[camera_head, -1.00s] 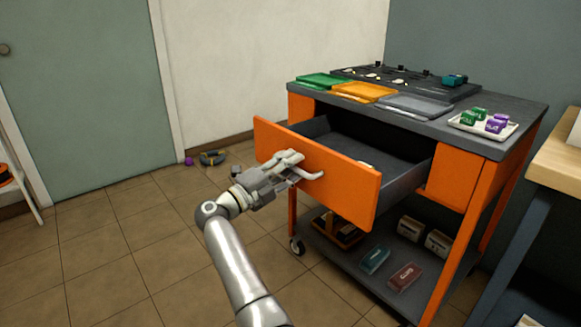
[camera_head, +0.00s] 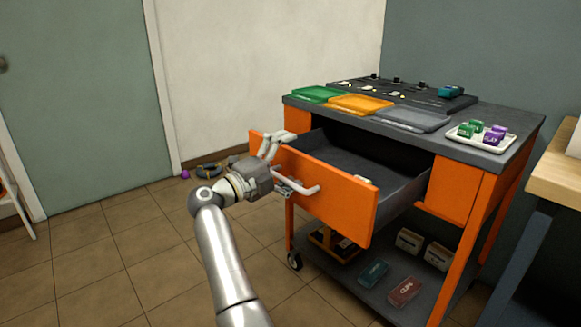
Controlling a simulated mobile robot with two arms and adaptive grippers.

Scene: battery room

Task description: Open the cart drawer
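The cart drawer (camera_head: 335,192) has an orange front and a dark grey inside. It is pulled well out of the cart (camera_head: 466,143), and its inside shows. A pale bar handle (camera_head: 307,190) is on the drawer front.
Green, orange and grey trays (camera_head: 359,104) lie on the cart top, with a white tray (camera_head: 507,141) of small blocks. Boxes (camera_head: 405,291) sit on the lower shelf. A wooden-topped bench (camera_head: 556,173) stands at the right. Floor at the left is mostly clear.

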